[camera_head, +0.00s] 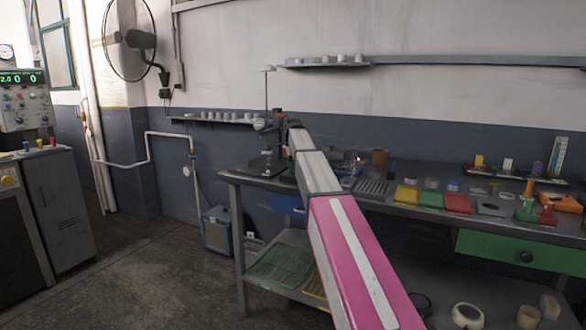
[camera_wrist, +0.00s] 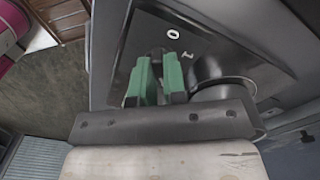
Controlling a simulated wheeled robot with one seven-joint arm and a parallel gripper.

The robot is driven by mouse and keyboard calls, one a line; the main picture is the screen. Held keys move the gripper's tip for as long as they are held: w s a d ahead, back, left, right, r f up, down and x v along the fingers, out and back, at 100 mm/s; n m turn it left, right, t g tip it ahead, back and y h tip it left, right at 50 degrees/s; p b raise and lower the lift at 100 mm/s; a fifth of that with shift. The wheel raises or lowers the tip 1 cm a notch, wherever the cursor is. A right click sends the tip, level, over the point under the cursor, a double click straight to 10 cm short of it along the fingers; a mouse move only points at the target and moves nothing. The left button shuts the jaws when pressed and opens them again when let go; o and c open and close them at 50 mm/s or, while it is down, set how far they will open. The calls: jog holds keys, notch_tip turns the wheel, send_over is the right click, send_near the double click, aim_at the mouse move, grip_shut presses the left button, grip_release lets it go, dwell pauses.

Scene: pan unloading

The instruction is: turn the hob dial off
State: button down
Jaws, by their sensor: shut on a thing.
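In the wrist view the black hob plate (camera_wrist: 205,45) carries white 0 and 1 marks. My gripper (camera_wrist: 158,68), with green finger pads, points down at this plate and is shut on the dark hob dial (camera_wrist: 157,52) between the fingertips. The dial is mostly hidden by the fingers, and I cannot tell which mark it points to. In the head view the hob (camera_head: 262,167) is at the left end of the workbench, with my arm reaching over to it; the dial cannot be made out there.
A round metallic thing (camera_wrist: 226,88) stands right beside my gripper. The workbench (camera_head: 390,206) holds coloured trays, among them a green one (camera_head: 406,195) and a red one (camera_head: 457,203), to the right of my arm. A wall shelf (camera_head: 450,60) runs above. Open floor lies left of the bench.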

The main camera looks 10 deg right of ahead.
jog(key=n, duration=1.4)
jog(key=shift+n, duration=0.3)
jog(key=n, duration=0.3)
jog(key=shift+n, duration=0.3)
jog(key=n, duration=0.3)
jog(key=shift+n, duration=0.3)
jog(key=n, duration=0.3)
jog(key=shift+n, duration=2.1)
